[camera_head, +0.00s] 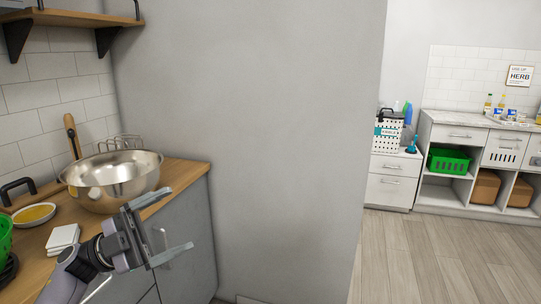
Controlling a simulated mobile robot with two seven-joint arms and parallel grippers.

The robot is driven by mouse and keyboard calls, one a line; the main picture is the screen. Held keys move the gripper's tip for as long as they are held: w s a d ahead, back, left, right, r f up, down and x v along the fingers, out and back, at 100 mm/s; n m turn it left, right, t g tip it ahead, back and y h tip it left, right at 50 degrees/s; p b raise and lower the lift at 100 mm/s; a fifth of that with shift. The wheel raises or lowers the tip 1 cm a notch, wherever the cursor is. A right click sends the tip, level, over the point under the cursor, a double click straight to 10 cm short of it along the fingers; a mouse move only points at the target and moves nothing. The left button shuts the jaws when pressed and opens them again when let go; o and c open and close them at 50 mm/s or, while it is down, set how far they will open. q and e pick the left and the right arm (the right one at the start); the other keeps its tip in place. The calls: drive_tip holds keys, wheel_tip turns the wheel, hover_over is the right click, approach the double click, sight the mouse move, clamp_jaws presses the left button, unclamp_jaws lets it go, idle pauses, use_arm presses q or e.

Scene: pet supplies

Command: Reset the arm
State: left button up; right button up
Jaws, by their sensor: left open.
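My left arm comes in from the lower left of the head view. My left gripper (168,229) is open, with its two fingers spread apart and nothing between them. It is in front of the wooden counter's right end, close to the grey cabinet front. Whether it touches the cabinet cannot be told. My right gripper and right arm do not show.
A large metal bowl (112,182) stands on the wooden counter (183,172), with white square items (62,239) and a dish of yellow food (34,214) nearby. A grey wall (250,130) fills the middle. Open wooden floor (450,260) lies right, before white cabinets (443,188).

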use_arm(q)
drive_tip(key=w+a+r+n+t+y, duration=0.3)
drive_tip(key=w+a+n+t+y, duration=1.1)
drive_tip(key=n+t, duration=0.5)
drive_tip(key=w+a+f+n+g+y, duration=0.1)
drive_tip(key=a+f+n+g+y, duration=0.15)
drive_tip(key=f+y, duration=0.3)
drive_tip(key=w+a+f+n+g+y, duration=0.1)
drive_tip(key=a+f+n+g+y, duration=0.1)
drive_tip(key=f+n+g+y, duration=0.25)
drive_tip(key=s+d+f+m+h, duration=0.1)
drive_tip(key=s+d+f, duration=0.2)
drive_tip(key=s+f, duration=0.3)
drive_tip(key=s+d+f+g, duration=0.1)
drive_tip(key=s+d+f, duration=0.2)
drive_tip(key=f, duration=0.5)
drive_tip(key=s+d+f+m+h, duration=0.1)
drive_tip(key=s+d+f, duration=0.2)
drive_tip(key=s+f, duration=0.3)
drive_tip(key=s+d+f+g, duration=0.2)
drive_tip(key=s+d+f, duration=0.2)
drive_tip(key=s, duration=0.7)
drive_tip(key=s+d+f+n+g+h, duration=0.1)
drive_tip(key=s+d+f+g, duration=0.1)
drive_tip(key=s+d+f, duration=0.2)
drive_tip(key=s+f, duration=0.3)
drive_tip(key=s, duration=0.4)
drive_tip(key=shift+s, duration=0.35)
